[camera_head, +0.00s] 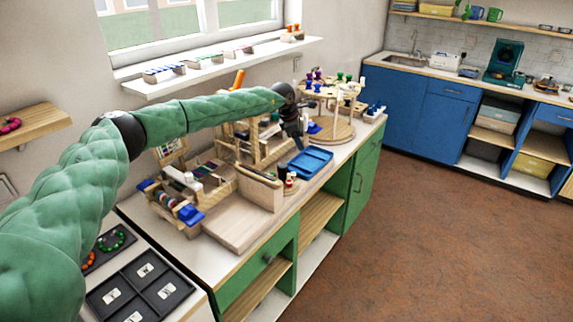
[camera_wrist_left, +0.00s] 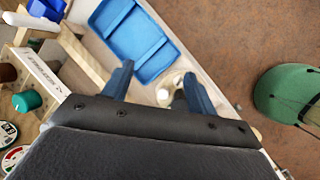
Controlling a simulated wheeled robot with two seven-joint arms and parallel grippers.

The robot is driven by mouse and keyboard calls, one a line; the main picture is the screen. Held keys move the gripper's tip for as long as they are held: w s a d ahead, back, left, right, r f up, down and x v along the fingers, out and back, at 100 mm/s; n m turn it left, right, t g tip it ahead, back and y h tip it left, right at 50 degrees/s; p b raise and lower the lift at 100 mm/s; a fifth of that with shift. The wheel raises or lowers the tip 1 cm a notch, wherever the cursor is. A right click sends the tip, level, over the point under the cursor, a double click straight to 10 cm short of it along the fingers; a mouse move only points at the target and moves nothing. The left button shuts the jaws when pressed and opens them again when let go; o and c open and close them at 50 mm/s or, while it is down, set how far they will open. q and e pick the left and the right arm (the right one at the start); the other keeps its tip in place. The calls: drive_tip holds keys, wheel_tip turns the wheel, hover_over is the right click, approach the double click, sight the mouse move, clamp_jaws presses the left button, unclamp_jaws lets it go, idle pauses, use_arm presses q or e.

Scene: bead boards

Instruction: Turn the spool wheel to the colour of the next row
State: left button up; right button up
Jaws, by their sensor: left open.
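The spool wheel (camera_head: 341,132) is a round wooden stand with tiers and a wide base disc, at the back of the bench in the head view. It carries white, green, purple and dark red spools. My left gripper (camera_head: 300,138) hangs beside it on the near left side, apart from the wheel as far as I can tell. In the left wrist view my left gripper (camera_wrist_left: 158,88) is open, its two blue fingers wide apart. A small pale round thing (camera_wrist_left: 166,94) shows between them, lower down; no grip on it is visible. My right gripper is out of view.
A blue tray (camera_head: 304,163) lies on the bench below my gripper; it also shows in the wrist view (camera_wrist_left: 153,68). A wooden rack with coloured bead rows (camera_head: 190,180) stands to the left. A dark sectioned tray (camera_head: 140,288) lies nearest.

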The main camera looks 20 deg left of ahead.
sight(282, 165)
use_arm(q)
drive_tip(key=s+a+g+y, duration=0.1)
drive_tip(key=s+a+f+m+g+y, duration=0.1)
drive_tip(key=s+a, duration=0.1)
drive_tip(key=s+a+m+g+y, duration=0.1)
drive_tip(key=s, duration=0.1)
drive_tip(key=shift+s+a+f, duration=0.2)
drive_tip(key=shift+s+a, duration=0.05)
drive_tip(key=shift+a, duration=0.1)
drive_tip(key=shift+s+a+m, duration=0.1)
drive_tip(key=shift+m, duration=0.3)
wheel_tip(282, 165, down, 7)
drive_tip(key=p, duration=0.3)
drive_tip(key=shift+r, duration=0.15)
drive_tip(key=shift+f, duration=0.6)
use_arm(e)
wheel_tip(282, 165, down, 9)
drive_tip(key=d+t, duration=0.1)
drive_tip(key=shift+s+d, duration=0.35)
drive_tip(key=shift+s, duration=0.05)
use_arm(q)
drive_tip(key=shift+c, duration=0.2)
drive_tip(key=c, duration=1)
